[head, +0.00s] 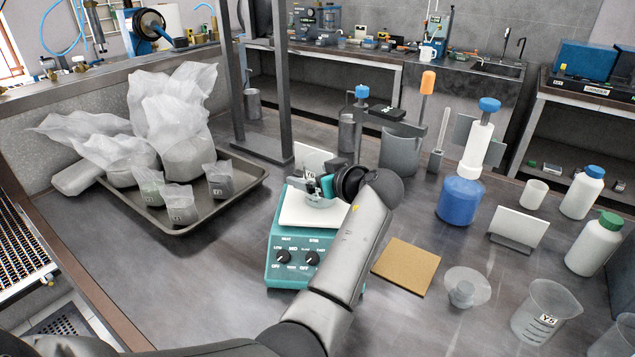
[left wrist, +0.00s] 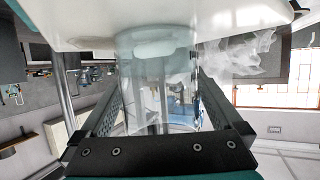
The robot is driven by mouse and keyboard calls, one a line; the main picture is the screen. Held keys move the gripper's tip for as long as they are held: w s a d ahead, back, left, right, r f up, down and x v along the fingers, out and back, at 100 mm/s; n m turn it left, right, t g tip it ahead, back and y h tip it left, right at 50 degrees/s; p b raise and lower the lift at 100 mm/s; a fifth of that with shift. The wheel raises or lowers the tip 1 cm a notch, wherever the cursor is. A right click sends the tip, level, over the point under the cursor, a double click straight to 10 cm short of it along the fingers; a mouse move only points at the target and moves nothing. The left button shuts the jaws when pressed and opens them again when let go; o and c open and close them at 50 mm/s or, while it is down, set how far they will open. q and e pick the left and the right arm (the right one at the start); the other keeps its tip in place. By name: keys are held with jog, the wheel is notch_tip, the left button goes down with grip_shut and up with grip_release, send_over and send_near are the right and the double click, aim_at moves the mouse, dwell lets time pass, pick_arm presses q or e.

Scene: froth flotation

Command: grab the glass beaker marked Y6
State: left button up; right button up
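A clear glass beaker (head: 545,312) with a label that reads like Y6 stands upright on the bench at the lower right of the head view. Nothing touches it. My left gripper (head: 318,188) is far to its left, over the white top of the teal hotplate (head: 285,270). In the left wrist view, its fingers (left wrist: 160,90) lie along both sides of another clear beaker (left wrist: 158,100) and seem to touch it. No marking is readable on that beaker, and my arm mostly hides it in the head view. My right gripper is not in view.
A clear funnel-like piece (head: 463,292) and a tan square pad (head: 406,266) lie between the hotplate and the labelled beaker. A blank white card stand (head: 518,228) and white bottles (head: 596,245) stand behind. A tray (head: 225,208) of bagged containers is left.

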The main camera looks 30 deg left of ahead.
pick_arm(q)
jog(key=c, duration=1.4)
